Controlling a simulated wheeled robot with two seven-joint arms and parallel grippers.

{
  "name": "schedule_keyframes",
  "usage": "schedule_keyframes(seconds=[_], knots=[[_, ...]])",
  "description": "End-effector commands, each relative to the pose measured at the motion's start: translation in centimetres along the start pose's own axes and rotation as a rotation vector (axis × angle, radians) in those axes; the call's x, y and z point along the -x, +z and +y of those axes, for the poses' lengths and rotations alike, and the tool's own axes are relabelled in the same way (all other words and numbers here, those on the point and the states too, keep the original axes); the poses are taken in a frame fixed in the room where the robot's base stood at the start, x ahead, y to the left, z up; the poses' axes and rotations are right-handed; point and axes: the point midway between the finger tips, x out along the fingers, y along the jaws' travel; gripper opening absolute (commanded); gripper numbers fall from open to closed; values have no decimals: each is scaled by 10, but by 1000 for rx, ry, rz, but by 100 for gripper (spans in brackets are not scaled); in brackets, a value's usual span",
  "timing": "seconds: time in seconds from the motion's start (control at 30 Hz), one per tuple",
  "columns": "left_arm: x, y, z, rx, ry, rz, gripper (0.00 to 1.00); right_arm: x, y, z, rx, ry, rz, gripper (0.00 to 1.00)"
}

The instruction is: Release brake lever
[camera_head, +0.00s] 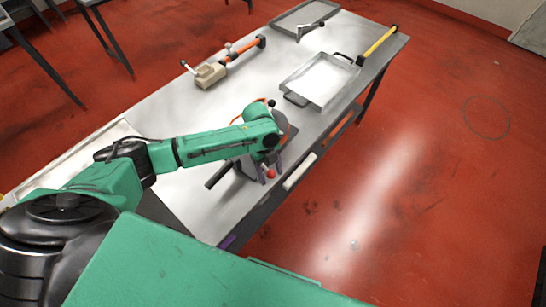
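My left arm reaches in from the left across the metal table. My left gripper (270,170) points down near the table's front edge. Its purple fingers stand apart, one on each side of a small red knob (271,174). I cannot tell whether the fingers touch the knob. The knob seems to top a lever, but its shaft and mount are hidden or too small to make out. A dark grey device (222,173) beside it is partly hidden by my wrist. My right gripper is not in view.
The metal table (160,112) bears a beige block tool with an orange handle (211,73), a shallow metal tray (321,80), a yellow-handled tool (379,44) and a grey tray (304,17) at the far end. The red floor (440,170) to the right is clear.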

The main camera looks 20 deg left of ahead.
Motion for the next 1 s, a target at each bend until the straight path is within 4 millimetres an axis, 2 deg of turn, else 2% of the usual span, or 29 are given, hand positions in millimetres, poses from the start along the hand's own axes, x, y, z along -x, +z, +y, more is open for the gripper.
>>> schedule_keyframes(seconds=[0.27, 0.77, 1.0], knots=[[3, 0, -2, 0, -5, -2, 65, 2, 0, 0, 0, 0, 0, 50], [73, -18, -1, 0, -6, -2, 65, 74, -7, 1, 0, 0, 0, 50], [70, -17, -2, 0, -6, -2, 65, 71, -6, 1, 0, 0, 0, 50]])
